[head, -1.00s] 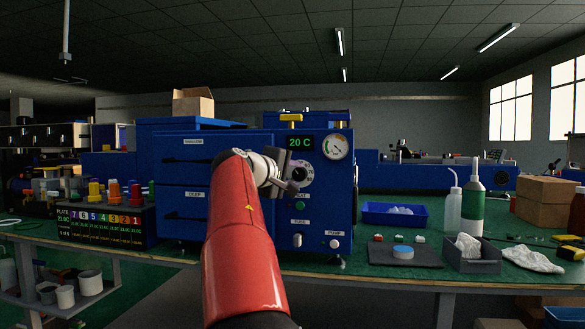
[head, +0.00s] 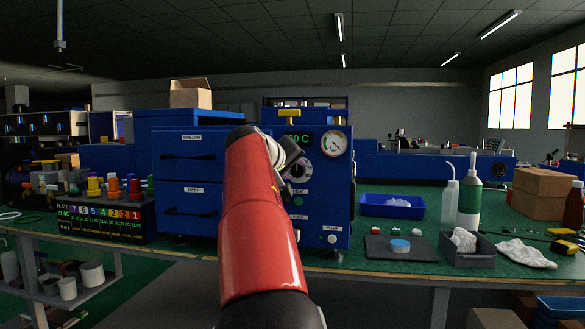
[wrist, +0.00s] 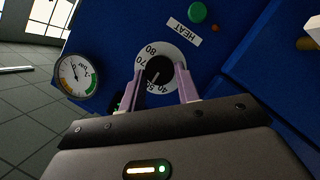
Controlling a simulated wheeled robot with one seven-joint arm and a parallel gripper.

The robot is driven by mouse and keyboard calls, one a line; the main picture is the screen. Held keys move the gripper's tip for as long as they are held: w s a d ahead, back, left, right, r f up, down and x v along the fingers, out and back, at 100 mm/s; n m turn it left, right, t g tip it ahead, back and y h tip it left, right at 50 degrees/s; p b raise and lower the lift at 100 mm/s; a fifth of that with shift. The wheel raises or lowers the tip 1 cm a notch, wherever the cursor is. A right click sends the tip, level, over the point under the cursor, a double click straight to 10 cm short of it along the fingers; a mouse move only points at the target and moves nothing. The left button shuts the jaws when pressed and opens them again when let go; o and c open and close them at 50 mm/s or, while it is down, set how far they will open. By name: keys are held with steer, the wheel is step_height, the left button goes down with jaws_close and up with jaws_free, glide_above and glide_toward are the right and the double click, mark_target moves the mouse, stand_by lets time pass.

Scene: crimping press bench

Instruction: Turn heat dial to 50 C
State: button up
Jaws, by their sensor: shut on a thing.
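The heat dial (wrist: 160,66) is a black knob with a pale line, inside a white ring with numbers, on a blue press (head: 325,205). In the wrist view my gripper (wrist: 160,78) has one finger on each side of the knob and is shut on it. The ring shows 80 and 70 at the upper left and smaller numbers near 50 at the bottom, partly hidden. In the head view the dial (head: 303,171) shows beside my gripper (head: 293,165). The green display (head: 299,139) ends in "0 C"; its first digit is partly covered by my arm and looks like 3.
A round gauge (head: 334,145) sits right of the display. The HEAT label (wrist: 181,32) and a green button (wrist: 196,12) are near the dial. A pump knob (head: 332,239) is lower right. Drawers (head: 190,155) fill the left side.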

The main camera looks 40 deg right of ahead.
steer(key=shift+f, duration=0.1)
steer(key=o, duration=1)
steer(key=shift+c, duration=0.2)
steer(key=b+v, duration=0.1)
steer(key=v, duration=0.6)
steer(key=shift+a+r, duration=0.25)
steer(key=shift+a, duration=0.05)
steer(key=shift+s, duration=0.15)
